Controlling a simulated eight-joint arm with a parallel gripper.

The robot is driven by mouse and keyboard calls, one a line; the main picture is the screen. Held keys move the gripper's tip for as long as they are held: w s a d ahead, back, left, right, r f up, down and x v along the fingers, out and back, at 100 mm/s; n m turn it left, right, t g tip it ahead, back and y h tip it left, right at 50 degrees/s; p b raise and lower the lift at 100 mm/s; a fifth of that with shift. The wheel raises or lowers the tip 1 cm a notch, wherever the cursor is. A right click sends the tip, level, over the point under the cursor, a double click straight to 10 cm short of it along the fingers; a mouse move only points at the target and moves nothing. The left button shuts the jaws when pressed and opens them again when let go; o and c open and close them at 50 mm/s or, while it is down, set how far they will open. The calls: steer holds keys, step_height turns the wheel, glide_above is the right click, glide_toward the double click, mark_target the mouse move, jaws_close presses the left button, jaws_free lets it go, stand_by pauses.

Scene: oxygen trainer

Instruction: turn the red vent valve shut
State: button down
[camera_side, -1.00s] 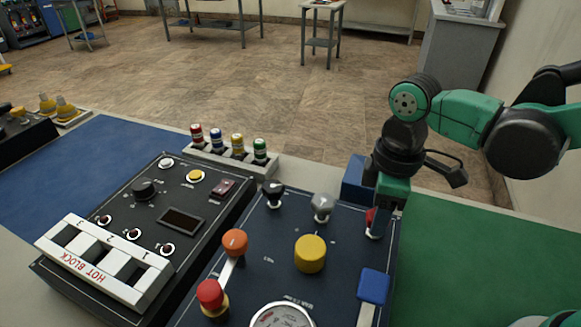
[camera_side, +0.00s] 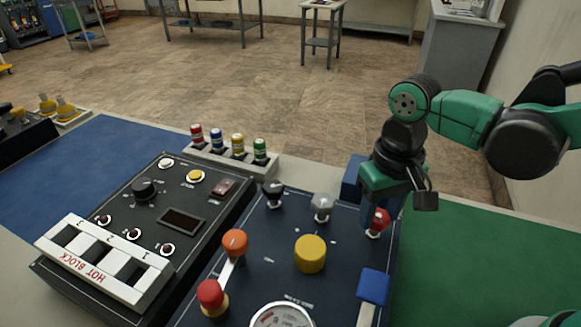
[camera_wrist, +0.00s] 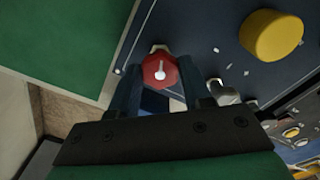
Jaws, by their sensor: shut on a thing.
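The red vent valve (camera_side: 379,222) is a small red knob near the far right corner of the dark panel (camera_side: 335,235). In the wrist view the red knob (camera_wrist: 160,71) carries a white pointer mark and sits between the tips of my two fingers. My gripper (camera_wrist: 160,80) is shut on this knob, one finger on each side. In the side view my gripper (camera_side: 377,208) comes down on the knob from above and partly hides it.
On the same panel are a grey knob (camera_side: 321,207), a black knob (camera_side: 273,192), a yellow knob (camera_side: 310,253), an orange knob (camera_side: 235,242), a red-topped knob (camera_side: 211,296) and a blue handle (camera_side: 373,286). A hot block unit (camera_side: 105,262) stands left. The green mat (camera_side: 480,260) is clear.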

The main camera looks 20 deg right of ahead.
mark_target(379, 216)
steer(key=m, duration=0.4)
steer(key=shift+m, duration=0.4)
stand_by(0.4)
steer(key=shift+c, duration=1.9)
jaws_free()
steer(key=shift+r, duration=2.8)
steer(key=d+n+t, duration=0.5)
steer(key=d+t, duration=0.2)
steer(key=d, duration=0.2)
steer(key=shift+d+f+n, duration=0.35)
steer(key=shift+d+n, duration=0.05)
